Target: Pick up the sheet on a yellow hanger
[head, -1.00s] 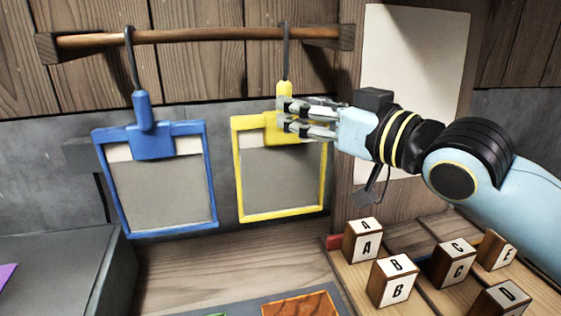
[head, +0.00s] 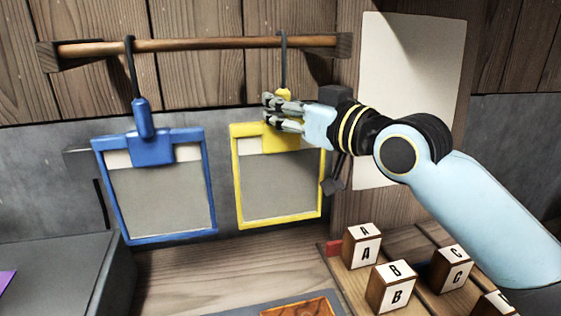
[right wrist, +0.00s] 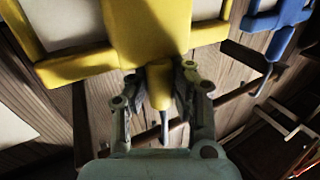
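A grey sheet (head: 280,188) with a pale top strip sits in a yellow frame on a yellow hanger (head: 273,143), which hangs by a dark hook from a wooden rod. My right gripper (head: 268,108) is at the hanger's upper stem, coming in from the right and partly covering it. In the right wrist view the yellow stem (right wrist: 160,84) lies between the two fingers of the right gripper (right wrist: 160,92). Small gaps seem to show on both sides, so the fingers look open around it. My left gripper is not in view.
A blue hanger (head: 152,148) with a similar framed sheet hangs to the left on the same rod (head: 200,45). A blank white panel (head: 412,60) is on the wall behind my right arm. Lettered blocks (head: 392,287) stand at the lower right.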

